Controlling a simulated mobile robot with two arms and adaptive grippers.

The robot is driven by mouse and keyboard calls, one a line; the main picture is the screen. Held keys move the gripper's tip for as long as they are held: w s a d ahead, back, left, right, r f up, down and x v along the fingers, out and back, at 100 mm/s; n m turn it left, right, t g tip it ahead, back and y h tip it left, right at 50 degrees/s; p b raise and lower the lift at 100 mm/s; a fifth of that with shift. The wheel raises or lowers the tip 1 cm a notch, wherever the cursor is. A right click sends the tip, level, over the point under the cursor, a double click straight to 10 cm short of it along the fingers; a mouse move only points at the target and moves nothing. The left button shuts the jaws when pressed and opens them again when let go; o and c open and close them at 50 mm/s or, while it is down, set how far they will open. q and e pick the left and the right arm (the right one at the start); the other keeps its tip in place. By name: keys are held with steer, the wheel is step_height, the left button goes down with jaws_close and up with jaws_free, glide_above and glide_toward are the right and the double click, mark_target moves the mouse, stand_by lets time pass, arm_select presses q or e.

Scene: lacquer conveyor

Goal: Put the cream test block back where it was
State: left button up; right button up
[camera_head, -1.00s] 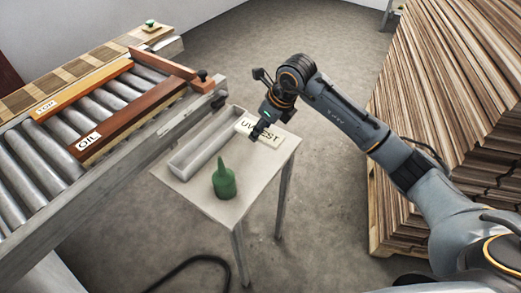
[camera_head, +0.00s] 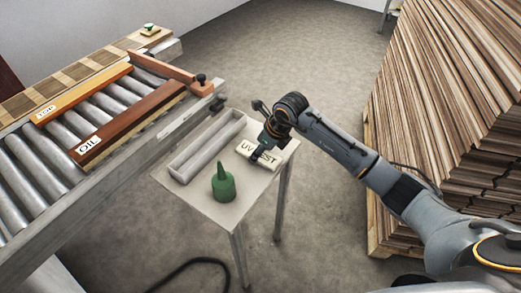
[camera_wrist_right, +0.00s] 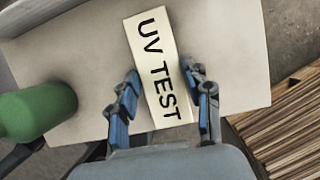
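The cream test block (camera_head: 268,165), lettered UV TEST, lies flat at the right edge of the small grey table (camera_head: 215,210), on it or just above it; I cannot tell which. In the wrist view the block (camera_wrist_right: 158,60) runs lengthwise between the fingers of my right gripper (camera_wrist_right: 161,85). The fingertips sit against its two long sides, so the gripper looks shut on it. In the head view my right gripper (camera_head: 260,153) reaches down over the block and covers part of its lettering. My left gripper is not in view.
An empty grey tray (camera_head: 181,179) and a green bottle (camera_head: 223,184) stand on the table, left of the block. A roller conveyor (camera_head: 62,178) with wooden boards, one marked OIL (camera_head: 128,124), runs at left. A tall wood stack (camera_head: 455,110) stands at right.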

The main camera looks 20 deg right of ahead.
steer(key=shift+o, duration=1.2)
steer(key=shift+r, duration=0.15)
steer(key=v, duration=1.2)
steer(key=shift+b, duration=0.45)
